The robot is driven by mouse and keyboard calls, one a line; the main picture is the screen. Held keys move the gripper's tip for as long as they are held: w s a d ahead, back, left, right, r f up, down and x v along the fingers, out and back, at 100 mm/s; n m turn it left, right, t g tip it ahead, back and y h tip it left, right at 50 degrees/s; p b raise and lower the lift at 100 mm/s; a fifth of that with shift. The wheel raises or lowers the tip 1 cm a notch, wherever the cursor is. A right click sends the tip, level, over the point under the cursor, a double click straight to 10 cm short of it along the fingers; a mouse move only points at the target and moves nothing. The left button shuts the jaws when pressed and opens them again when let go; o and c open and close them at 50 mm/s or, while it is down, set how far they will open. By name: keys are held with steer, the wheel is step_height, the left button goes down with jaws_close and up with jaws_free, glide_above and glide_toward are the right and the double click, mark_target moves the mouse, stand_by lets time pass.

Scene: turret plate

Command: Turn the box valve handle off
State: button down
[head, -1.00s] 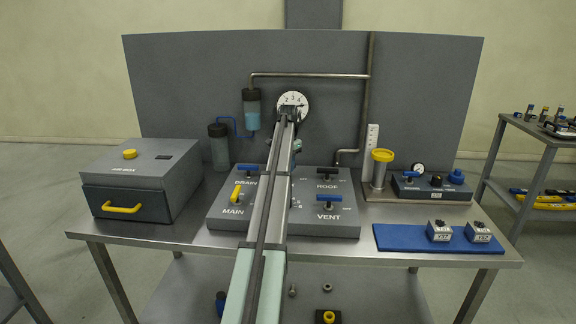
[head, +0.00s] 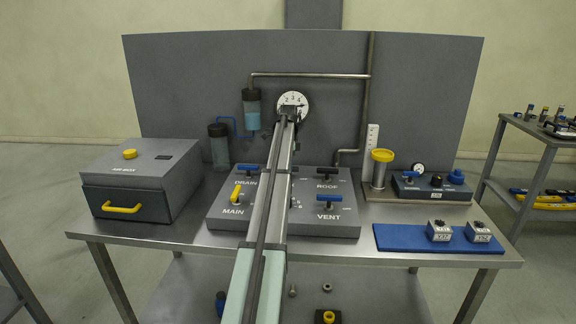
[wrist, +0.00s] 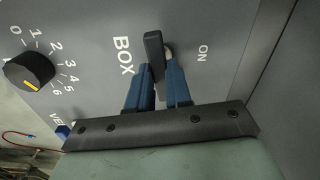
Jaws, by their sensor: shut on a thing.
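The box valve handle (wrist: 154,52) is a dark grey lever on a grey panel in the wrist view, between the printed words BOX and ON. My gripper (wrist: 160,80) has two blue fingers, one on either side of the lever, and is shut on it. The lever's lower part is hidden between the fingers. In the head view my arm covers the box valve, and the fingers cannot be made out.
A black dial (wrist: 29,71) numbered from 0 to 6 sits left of the handle. The grey plate (head: 340,229) carries the MAIN, DRAIN, ROOF and VENT handles. A grey box (head: 128,168) stands left, a blue mat (head: 400,238) with two small blocks right.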

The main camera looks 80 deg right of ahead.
steer(key=shift+m, duration=0.7)
steer(key=c, duration=1)
jaws_free()
steer(key=shift+c, duration=0.2)
steer(key=shift+r, duration=0.1)
step_height(320, 180, up, 14)
